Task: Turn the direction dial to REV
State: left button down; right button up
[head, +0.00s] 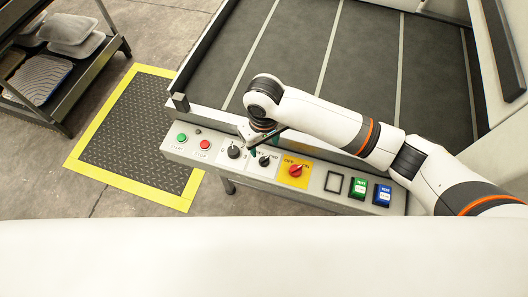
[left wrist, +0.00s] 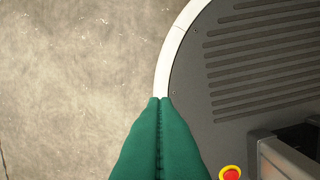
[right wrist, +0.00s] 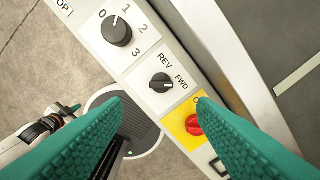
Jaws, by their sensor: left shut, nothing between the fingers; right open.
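The direction dial (right wrist: 161,83) is a small black knob on a white plate marked REV and FWD. In the right wrist view its long handle lies roughly level, with one end toward the FWD label. It also shows in the head view (head: 265,161), partly covered by my right gripper (head: 262,138). My right gripper (right wrist: 161,100) is open and empty, its green fingertips either side of the dial in the picture, apart from it. My left gripper (left wrist: 160,99) is shut and empty over bare floor, beside my grey base; it is out of the head view.
A larger numbered knob (right wrist: 117,31) sits beside the dial, and a red switch (head: 295,171) on a yellow plate sits on the other side. The panel also has green (head: 182,137) and red (head: 205,144) buttons. A rack with trays (head: 68,50) stands far left.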

send_over(264, 159)
notch_tip(264, 159, down, 4)
jog(key=shift+f, duration=0.1)
notch_tip(264, 159, down, 4)
jog(key=shift+r, duration=0.2)
jog(key=shift+f, duration=0.4)
jog(key=c, duration=1)
jog(key=shift+o, duration=0.2)
jog(key=shift+n+p, duration=1.2)
jog(key=shift+n, duration=0.2)
jog(key=n+p, duration=0.2)
jog(key=n, duration=0.2)
jog(key=shift+n, duration=0.3)
jog(key=n+p, duration=0.1)
jog(key=n, duration=0.2)
jog(key=shift+n, duration=0.3)
pick_arm(q)
notch_tip(264, 159, up, 6)
jog(key=w+p, duration=0.1)
jog(key=shift+w+r, duration=0.2)
jog(key=shift+r, duration=0.05)
pick_arm(e)
jog(key=n, duration=0.4)
jog(key=shift+n, duration=0.4)
